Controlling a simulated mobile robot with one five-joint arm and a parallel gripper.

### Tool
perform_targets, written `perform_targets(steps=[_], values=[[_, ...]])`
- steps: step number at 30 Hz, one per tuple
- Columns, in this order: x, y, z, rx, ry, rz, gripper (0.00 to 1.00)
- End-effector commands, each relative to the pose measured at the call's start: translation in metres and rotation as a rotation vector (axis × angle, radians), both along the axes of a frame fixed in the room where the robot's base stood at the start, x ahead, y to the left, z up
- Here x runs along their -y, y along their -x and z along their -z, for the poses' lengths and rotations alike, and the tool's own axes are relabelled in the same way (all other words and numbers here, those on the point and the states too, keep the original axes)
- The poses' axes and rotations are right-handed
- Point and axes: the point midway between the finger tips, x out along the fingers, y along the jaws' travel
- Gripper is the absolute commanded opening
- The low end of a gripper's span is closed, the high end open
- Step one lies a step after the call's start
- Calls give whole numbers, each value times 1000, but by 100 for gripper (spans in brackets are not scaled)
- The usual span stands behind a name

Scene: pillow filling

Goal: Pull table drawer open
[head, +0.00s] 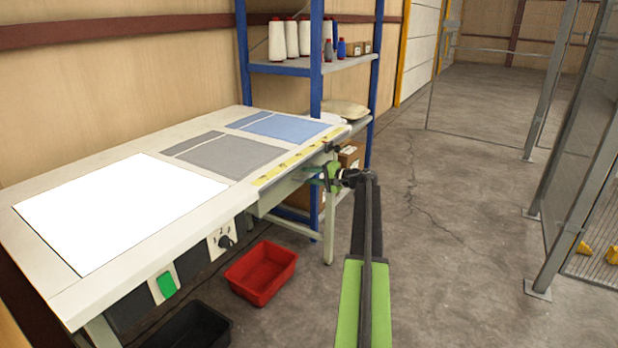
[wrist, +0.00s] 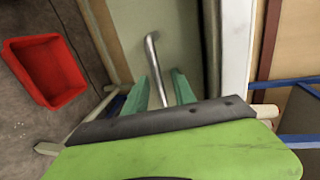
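The white work table (head: 120,165) stands at the left in the head view. Its drawer (head: 283,190) is a pale front under the table's right edge, and it looks shut or nearly so. In the wrist view the drawer front (wrist: 185,45) fills the middle, with a bent metal handle (wrist: 153,55) on it. My gripper (head: 323,174) is at the drawer front, near its far end. Its green fingers (wrist: 162,78) stand apart in the wrist view, one on each side of the handle, with visible gaps. The handle's lower end is hidden behind my gripper body.
A red bin (head: 262,272) and a black bin (head: 192,328) sit on the floor beside the table. A blue-framed shelf (head: 316,95) with thread spools stands behind. The floor (head: 450,220) to the right is clear up to a mesh fence (head: 585,130).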

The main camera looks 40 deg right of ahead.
Motion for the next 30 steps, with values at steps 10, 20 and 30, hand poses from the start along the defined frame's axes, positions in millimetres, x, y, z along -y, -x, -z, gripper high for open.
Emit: perform_targets(steps=[10,20,30], values=[[-1,0,0,0,0,-1,0],[-1,0,0,0,0,-2,0],[-1,-1,0,0,0,-2,0]])
